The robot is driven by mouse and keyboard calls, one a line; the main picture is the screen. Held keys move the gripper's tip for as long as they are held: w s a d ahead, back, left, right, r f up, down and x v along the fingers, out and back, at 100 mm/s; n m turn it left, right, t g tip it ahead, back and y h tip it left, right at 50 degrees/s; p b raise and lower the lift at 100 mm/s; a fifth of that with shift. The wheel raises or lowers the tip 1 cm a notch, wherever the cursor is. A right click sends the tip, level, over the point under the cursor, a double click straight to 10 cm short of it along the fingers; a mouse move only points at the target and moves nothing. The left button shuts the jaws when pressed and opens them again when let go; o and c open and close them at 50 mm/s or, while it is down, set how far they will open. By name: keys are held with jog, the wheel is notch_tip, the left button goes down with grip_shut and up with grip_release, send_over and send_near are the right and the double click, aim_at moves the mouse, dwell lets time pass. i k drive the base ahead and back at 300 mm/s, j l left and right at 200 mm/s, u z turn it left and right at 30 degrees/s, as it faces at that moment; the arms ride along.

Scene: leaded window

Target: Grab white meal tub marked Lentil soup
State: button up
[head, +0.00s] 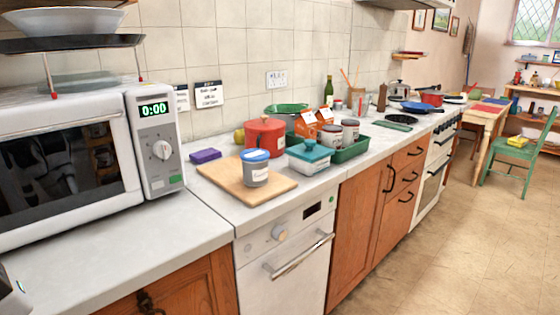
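A round, pale grey-white tub (257,175) with a blue lid and a small label stands upright on a wooden board (222,181) on the worktop. To its right is a white rectangular tub (308,166) with a teal lid and a label. Both labels are too small to read, so I cannot tell which one says Lentil soup. My gripper is not recognisable in the head view; only a grey and dark piece shows at the lower left edge, and I cannot tell what it is.
A red pot (265,134) stands behind the round tub. A green tray (352,149) holds jars and cartons at the right. A purple box (205,156) lies left of the board. A microwave (60,165) fills the left; the worktop before it (120,250) is clear.

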aim_at(254, 161)
jog(key=i+l+z, duration=0.1)
jog(key=i+z, duration=0.85)
jog(key=i+l, duration=0.15)
jog(key=i, duration=0.35)
jog(key=i+l, duration=0.1)
jog(key=i, duration=0.4)
jog(key=i+l+u, duration=0.15)
jog(key=u, duration=0.25)
jog(key=i+l+u, duration=0.4)
jog(key=l+u, duration=0.2)
jog(key=u, duration=0.2)
jog(key=i+l+u, duration=0.2)
jog(key=l+u, duration=0.65)
jog(key=j, duration=0.7)
